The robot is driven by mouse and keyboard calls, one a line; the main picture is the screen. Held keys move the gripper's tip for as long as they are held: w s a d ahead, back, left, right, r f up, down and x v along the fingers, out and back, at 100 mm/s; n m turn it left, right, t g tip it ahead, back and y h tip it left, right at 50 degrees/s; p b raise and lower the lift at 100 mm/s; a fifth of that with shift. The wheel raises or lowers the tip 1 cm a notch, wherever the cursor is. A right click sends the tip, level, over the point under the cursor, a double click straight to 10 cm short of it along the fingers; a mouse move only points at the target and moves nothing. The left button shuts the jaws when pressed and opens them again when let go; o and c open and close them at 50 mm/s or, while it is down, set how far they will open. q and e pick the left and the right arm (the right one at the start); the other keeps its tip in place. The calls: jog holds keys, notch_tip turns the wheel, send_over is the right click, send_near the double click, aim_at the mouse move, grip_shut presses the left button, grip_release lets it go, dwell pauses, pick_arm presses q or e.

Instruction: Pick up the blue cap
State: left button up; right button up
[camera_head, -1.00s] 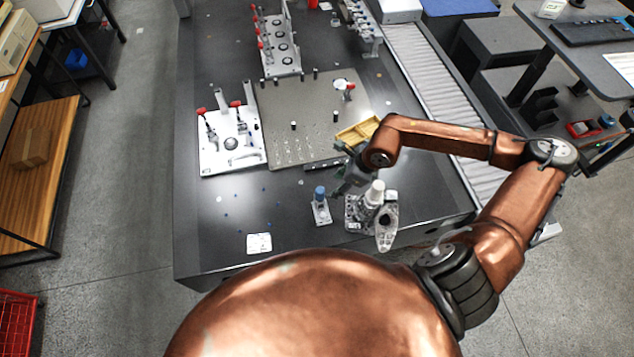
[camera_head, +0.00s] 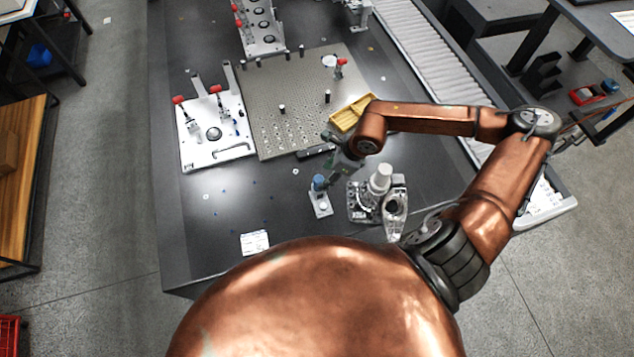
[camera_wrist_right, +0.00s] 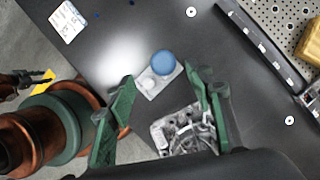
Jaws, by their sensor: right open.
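The blue cap (camera_head: 319,182) sits on a small light-grey plate (camera_head: 321,207) on the dark table, near its front. In the right wrist view the round blue cap (camera_wrist_right: 162,63) lies between and beyond the two green fingers. My right gripper (camera_head: 333,177) is just right of the cap in the head view, partly hidden by its own arm. In the wrist view my right gripper (camera_wrist_right: 161,88) is open and empty, its fingers apart on either side of the plate. My left gripper does not show in the head view.
A grey metal part with a white cylinder (camera_head: 379,180) stands close right of the cap. A yellow tray (camera_head: 351,113) and a perforated plate (camera_head: 303,90) lie behind. A white clamp fixture (camera_head: 213,133) is at the left. The table's front left is mostly clear, with a white card (camera_head: 255,242).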

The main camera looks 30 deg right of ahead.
aim_at(321, 179)
jog(key=x, duration=0.7)
jog(key=shift+w+d+f, duration=0.2)
jog(key=shift+w+f, duration=0.05)
jog(key=shift+f, duration=0.1)
jog(key=shift+c, duration=0.3)
jog(key=c, duration=0.8)
